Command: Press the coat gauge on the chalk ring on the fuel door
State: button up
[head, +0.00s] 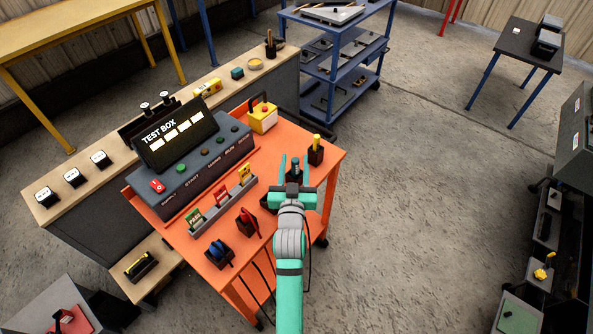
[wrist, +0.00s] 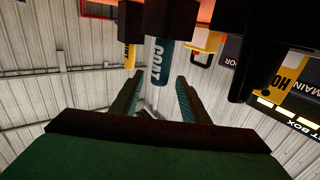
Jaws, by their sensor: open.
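The coat gauge (wrist: 160,62) is a dark teal cylinder lettered COAT. It stands in a dark holder (wrist: 168,20) and appears upside down in the wrist view. In the head view the gauge (head: 295,166) shows as a dark shape between my fingers. My gripper (head: 295,160) is open over the orange cart, with one finger to each side of the gauge. In the wrist view my fingertips (wrist: 160,76) are near the gauge's free end, with gaps on both sides. I cannot make out the fuel door or a chalk ring in either view.
A yellow-topped tool (head: 316,142) stands in a holder beyond my gripper. Red (head: 246,220) and blue (head: 217,250) tools stand nearer. The test box (head: 180,140) and a card rack (head: 222,201) are to the left. Floor right of the orange cart (head: 280,130) is open.

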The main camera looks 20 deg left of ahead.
jog(key=x, duration=0.5)
jog(key=shift+c, duration=0.6)
jog(key=shift+d, duration=0.1)
grip_shut()
